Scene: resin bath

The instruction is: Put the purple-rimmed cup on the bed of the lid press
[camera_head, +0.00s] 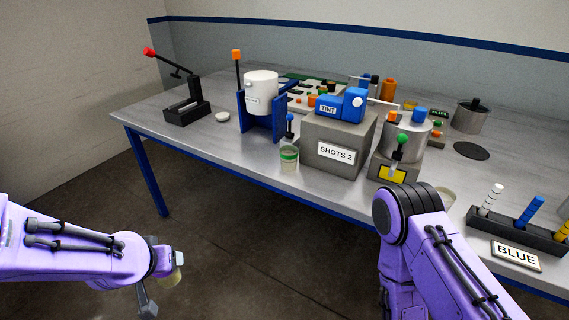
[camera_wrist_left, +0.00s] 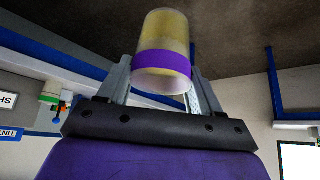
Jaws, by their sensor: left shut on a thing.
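The purple-rimmed cup (camera_wrist_left: 162,55) is translucent with yellowish contents and a purple band near its mouth. My left gripper (camera_wrist_left: 160,85) is shut on it, one finger on each side. The wrist picture is upside down, so the cup appears roughly upright. In the head view the cup (camera_head: 177,276) shows partly beside my left gripper (camera_head: 160,290), over the floor in front of the table. The lid press (camera_head: 187,109), black with a red-knobbed lever, stands at the table's far left; its bed looks empty. My right arm enters at lower right; its gripper is out of view.
A small white dish or lid (camera_head: 222,117) lies right of the press. A blue stand with a white pot (camera_head: 261,85), a green-banded cup (camera_head: 289,158) and the SHOTS 2 block (camera_head: 337,140) stand further right. The table's blue front edge (camera_head: 240,172) lies between my left gripper and the press.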

